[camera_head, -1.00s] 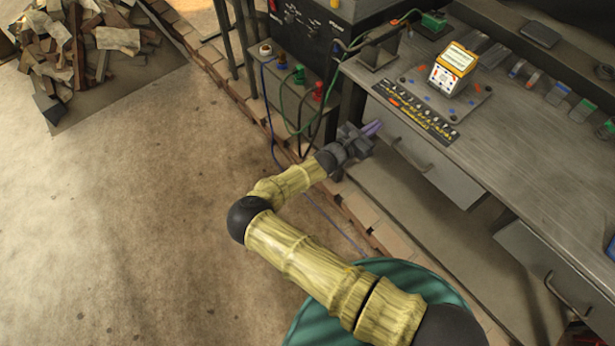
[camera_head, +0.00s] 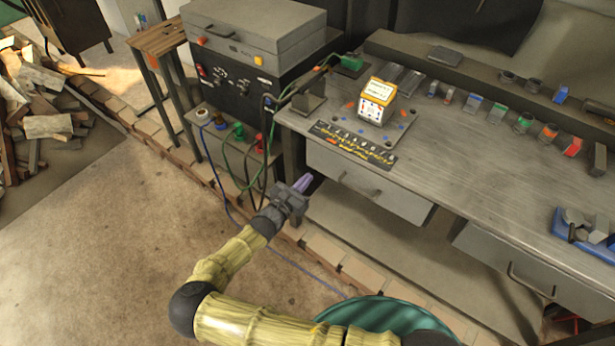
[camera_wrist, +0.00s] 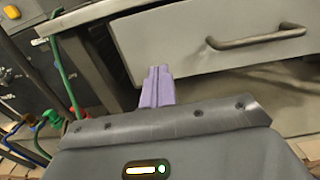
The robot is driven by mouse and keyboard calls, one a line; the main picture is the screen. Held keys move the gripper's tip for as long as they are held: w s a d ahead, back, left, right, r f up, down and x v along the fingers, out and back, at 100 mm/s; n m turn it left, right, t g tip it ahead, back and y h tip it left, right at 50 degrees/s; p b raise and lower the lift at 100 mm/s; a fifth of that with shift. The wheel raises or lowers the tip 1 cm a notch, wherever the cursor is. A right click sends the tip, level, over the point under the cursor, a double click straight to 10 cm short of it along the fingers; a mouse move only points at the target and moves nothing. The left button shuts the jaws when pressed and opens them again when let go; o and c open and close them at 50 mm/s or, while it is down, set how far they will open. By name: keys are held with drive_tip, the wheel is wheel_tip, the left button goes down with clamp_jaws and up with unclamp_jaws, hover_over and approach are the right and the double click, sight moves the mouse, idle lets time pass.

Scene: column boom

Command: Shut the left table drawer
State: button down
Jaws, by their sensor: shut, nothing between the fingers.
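The left table drawer (camera_head: 372,189) is a grey panel with a dark bar handle (camera_head: 358,185), under the left part of the workbench. In the head view it looks nearly in line with the bench edge; I cannot tell whether a small gap is left. My gripper (camera_head: 303,183) has purple fingers, shut and empty, in front of and just left of the drawer. In the wrist view the drawer front (camera_wrist: 185,45) fills the upper right, with its handle (camera_wrist: 257,38) to the right of the fingers (camera_wrist: 157,88). The fingertips overlap the drawer's lower left corner; contact is unclear.
A second drawer (camera_head: 530,270) with a handle is at the right of the bench. Green, black and blue cables (camera_head: 247,165) hang left of the bench leg.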

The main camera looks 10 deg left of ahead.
drive_tip(key=b+v, duration=0.1)
drive_tip(key=v, duration=0.6)
drive_tip(key=s+d+r+m+g+p, duration=0.2)
drive_tip(key=s+d+m+g, duration=0.1)
drive_tip(key=d+m+g, duration=0.5)
drive_tip(key=s+d+r+m+g+p, duration=0.1)
drive_tip(key=s+d+r+m+g, duration=0.1)
drive_tip(key=d+m+g, duration=0.65)
drive_tip(key=s+d+r+m+t+y+p, duration=0.1)
drive_tip(key=s+d+r+m+y, duration=0.2)
drive_tip(key=r, duration=0.4)
drive_tip(key=s+d+r+m+t+y+p, duration=0.1)
drive_tip(key=s+d+r+m+y+p, duration=0.1)
drive_tip(key=r+m, duration=0.4)
drive_tip(key=s+d+r+m+t+y+p, duration=0.1)
drive_tip(key=s+d+r+m+y, duration=0.2)
drive_tip(key=r, duration=0.7)
drive_tip(key=s+d+m, duration=0.2)
drive_tip(key=s, duration=0.1)
drive_tip(key=shift+y, duration=0.4)
drive_tip(key=shift+w+r, duration=0.1)
drive_tip(key=shift+r, duration=0.05)
